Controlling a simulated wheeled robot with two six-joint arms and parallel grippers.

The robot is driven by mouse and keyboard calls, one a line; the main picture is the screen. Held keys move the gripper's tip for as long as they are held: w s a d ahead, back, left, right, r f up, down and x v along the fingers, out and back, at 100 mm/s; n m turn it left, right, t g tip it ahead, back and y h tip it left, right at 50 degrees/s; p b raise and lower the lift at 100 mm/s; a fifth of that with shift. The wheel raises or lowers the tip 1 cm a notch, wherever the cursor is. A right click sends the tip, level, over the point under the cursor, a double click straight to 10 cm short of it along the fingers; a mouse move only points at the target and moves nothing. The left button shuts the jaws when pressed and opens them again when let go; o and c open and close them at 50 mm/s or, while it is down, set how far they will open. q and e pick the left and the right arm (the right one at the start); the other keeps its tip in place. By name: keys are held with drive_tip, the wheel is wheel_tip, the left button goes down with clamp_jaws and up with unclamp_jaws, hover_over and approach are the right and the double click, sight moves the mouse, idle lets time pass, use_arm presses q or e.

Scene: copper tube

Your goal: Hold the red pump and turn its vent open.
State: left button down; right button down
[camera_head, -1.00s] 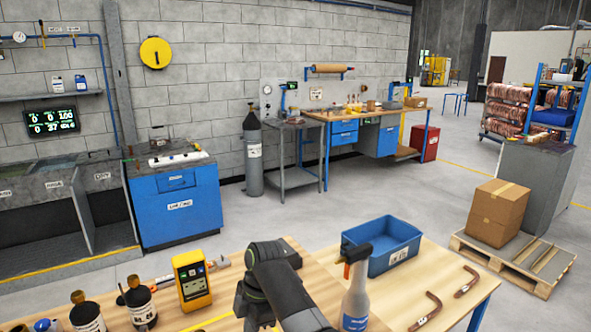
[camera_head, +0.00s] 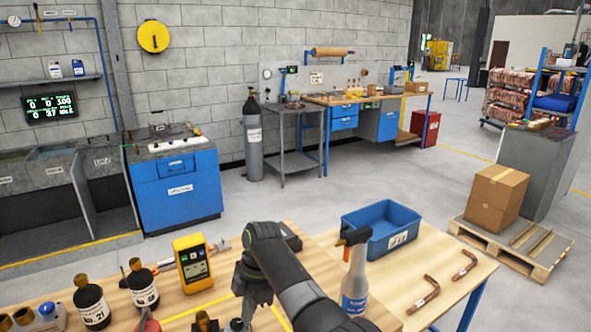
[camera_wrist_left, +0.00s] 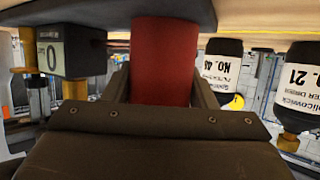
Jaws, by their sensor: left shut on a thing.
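In the left wrist view, which is upside down, a red cylinder (camera_wrist_left: 164,62), the red pump's body, stands between the two fingers of my left gripper (camera_wrist_left: 160,90). The gripper is shut on it. A dark plate at the top of that view adjoins the cylinder. In the head view, a bit of red (camera_head: 148,322) shows at the bottom edge, probably the pump's top. My left gripper does not show clearly there. My right gripper (camera_head: 240,300) points down over the bench, right of the red part; its fingertips are unclear. I cannot make out the vent.
Dark bottles (camera_head: 92,306) and a yellow meter (camera_head: 192,263) stand on the wooden bench. Brass fittings (camera_head: 203,320) are near the right gripper.

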drive_tip(key=shift+a, duration=0.1)
drive_tip(key=a+v, duration=0.1)
drive_tip(key=v, duration=0.5)
drive_tip(key=shift+d, duration=0.25)
drive_tip(key=shift+s+r, duration=0.1)
drive_tip(key=shift+r, duration=0.05)
use_arm(q)
drive_tip(key=c, duration=0.5)
unclamp_jaws()
